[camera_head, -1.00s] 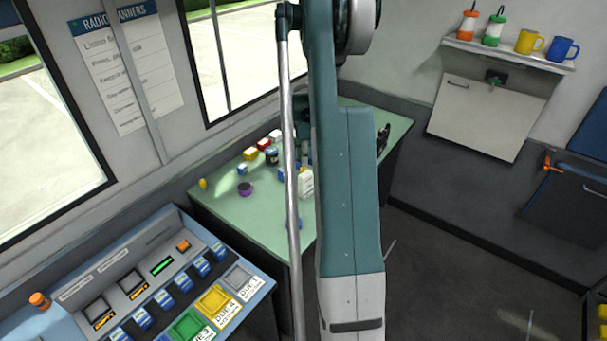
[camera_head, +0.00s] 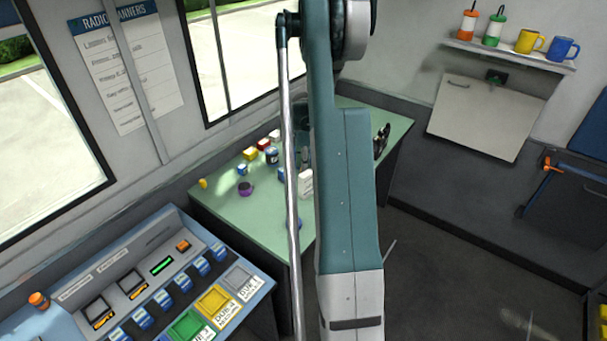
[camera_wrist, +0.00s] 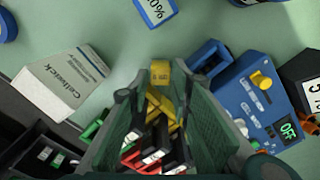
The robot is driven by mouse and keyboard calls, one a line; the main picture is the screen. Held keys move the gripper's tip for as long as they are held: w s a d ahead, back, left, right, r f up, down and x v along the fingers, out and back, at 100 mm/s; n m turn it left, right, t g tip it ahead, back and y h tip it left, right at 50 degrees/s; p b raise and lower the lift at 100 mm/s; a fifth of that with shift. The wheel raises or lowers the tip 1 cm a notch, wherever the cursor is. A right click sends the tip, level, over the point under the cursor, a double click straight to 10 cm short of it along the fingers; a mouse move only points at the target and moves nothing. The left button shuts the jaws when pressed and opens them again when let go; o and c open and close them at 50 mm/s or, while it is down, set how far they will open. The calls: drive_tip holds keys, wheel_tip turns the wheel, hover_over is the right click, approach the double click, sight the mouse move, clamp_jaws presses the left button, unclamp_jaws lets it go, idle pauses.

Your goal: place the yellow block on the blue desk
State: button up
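A small yellow block (camera_wrist: 160,72) is in the wrist view, just ahead of and between the fingertips of my gripper (camera_wrist: 163,82). The dark green fingers stand apart; I see no clear grip on the block. A yellow block (camera_head: 250,153) also shows on the green desk (camera_head: 225,212) in the head view; I cannot tell if it is the same one. My gripper is mostly hidden behind my arm in the head view. The blue desk (camera_head: 68,320) is a console at the lower left, with yellow, green and grey compartments.
In the wrist view, a white box (camera_wrist: 62,82) lies left, a blue cube (camera_wrist: 155,10) above and a blue device with a yellow knob (camera_wrist: 245,100) right. Red and white blocks and a purple item (camera_head: 245,188) stand on the green desk. A wall shelf (camera_head: 510,54) holds cups.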

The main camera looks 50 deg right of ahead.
drive_tip(key=shift+f, duration=2.05)
drive_tip(key=shift+c, duration=0.2)
drive_tip(key=c, duration=0.5)
drive_tip(key=shift+r, duration=0.1)
drive_tip(key=shift+c, duration=0.2)
drive_tip(key=shift+r, duration=4.9)
